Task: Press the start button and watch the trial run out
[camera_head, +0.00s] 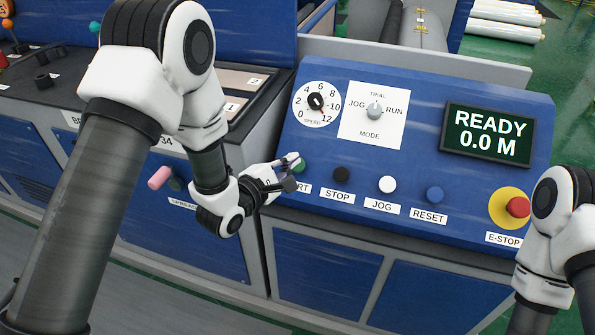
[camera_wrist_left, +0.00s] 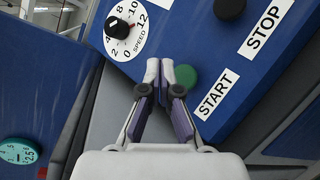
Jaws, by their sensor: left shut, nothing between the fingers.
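The green start button (camera_head: 299,167) is at the left end of the button row on the blue control panel (camera_head: 400,84). It also shows in the left wrist view (camera_wrist_left: 186,76), just right of the fingertips. My left gripper (camera_head: 291,160) is shut and empty, with its tips at the button; I cannot tell whether they touch it. The display (camera_head: 486,134) reads READY and 0.0 M. The mode knob (camera_head: 375,110) sits below the word TRIAL and appears to point up to it. My right arm is at the right edge, and its gripper is out of view.
Beside the start button are the black stop button (camera_head: 341,174), white jog button (camera_head: 387,184) and blue reset button (camera_head: 434,194). The red emergency stop (camera_head: 518,207) is near my right arm. The speed dial (camera_head: 316,102) is above the start button.

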